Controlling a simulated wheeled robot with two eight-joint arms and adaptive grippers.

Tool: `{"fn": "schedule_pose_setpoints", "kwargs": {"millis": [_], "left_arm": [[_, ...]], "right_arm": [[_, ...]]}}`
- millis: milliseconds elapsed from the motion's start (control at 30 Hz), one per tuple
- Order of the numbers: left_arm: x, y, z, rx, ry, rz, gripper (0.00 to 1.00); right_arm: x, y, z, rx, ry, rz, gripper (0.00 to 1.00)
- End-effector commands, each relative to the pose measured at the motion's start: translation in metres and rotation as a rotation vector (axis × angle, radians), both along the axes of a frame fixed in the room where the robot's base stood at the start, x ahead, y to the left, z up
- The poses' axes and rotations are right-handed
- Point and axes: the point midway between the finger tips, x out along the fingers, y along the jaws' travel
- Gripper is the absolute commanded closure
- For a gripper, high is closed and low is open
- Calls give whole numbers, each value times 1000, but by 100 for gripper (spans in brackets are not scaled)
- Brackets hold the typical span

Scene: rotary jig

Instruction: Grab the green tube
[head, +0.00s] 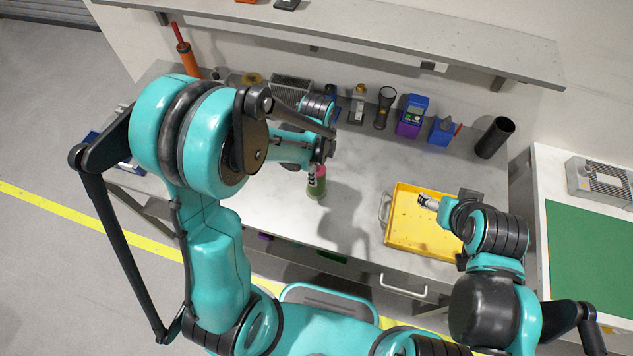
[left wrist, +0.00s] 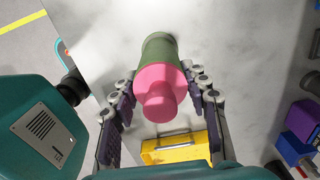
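The green tube (head: 316,189) has a pink cap and stands upright on the grey worktable in the head view. It also shows in the left wrist view (left wrist: 158,48), with its pink cap toward the camera. My left gripper (head: 317,176) is at the tube's upper part. In the left wrist view the left gripper's fingers (left wrist: 166,105) are spread on both sides of the tube, with small gaps visible beside the cap. My right gripper (head: 428,202) is over the yellow tray, and its fingers are too small to read.
The yellow tray (head: 402,224) lies on the table at the right. Along the back stand a purple-and-blue device (head: 411,116), a dark flashlight-like item (head: 384,107), a black cylinder (head: 494,138) and an orange tool (head: 188,60). A shelf (head: 400,38) overhangs the back. The table's middle is clear.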

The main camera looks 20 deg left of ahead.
Motion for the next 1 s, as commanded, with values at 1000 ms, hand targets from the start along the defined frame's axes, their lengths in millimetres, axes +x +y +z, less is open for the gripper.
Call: {"fn": "schedule_pose_setpoints", "kwargs": {"millis": [1000], "left_arm": [[-5,-18,52,0,0,-4,100]], "right_arm": [[0,0,15,0,0,0,31]]}}
